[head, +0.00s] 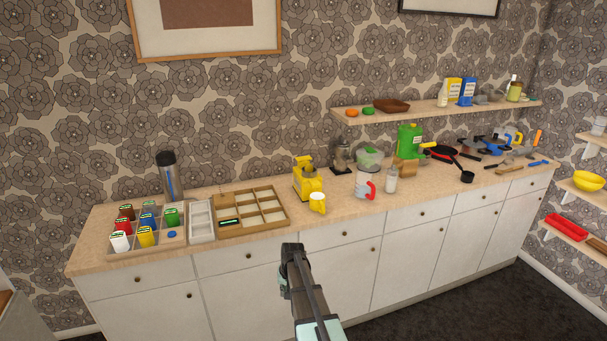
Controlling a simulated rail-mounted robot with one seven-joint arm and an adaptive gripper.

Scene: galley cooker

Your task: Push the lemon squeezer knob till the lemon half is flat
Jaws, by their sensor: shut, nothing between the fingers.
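A yellow upright device (306,184), which looks like the lemon squeezer, stands on the wooden counter near its middle. Its knob and any lemon half are too small to tell apart. A yellow mug (317,203) stands just in front of it, to the right. My gripper (291,247) is shut and empty. In the picture it is below the squeezer, in front of the cabinet fronts, and clearly apart from the squeezer.
A compartment tray (250,230) lies left of the squeezer, with a box of small coloured containers further left. A white-and-red mug (362,187), a white bottle (391,181) and a dark grinder (341,158) stand to the right. The counter (345,211) has a bare front strip.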

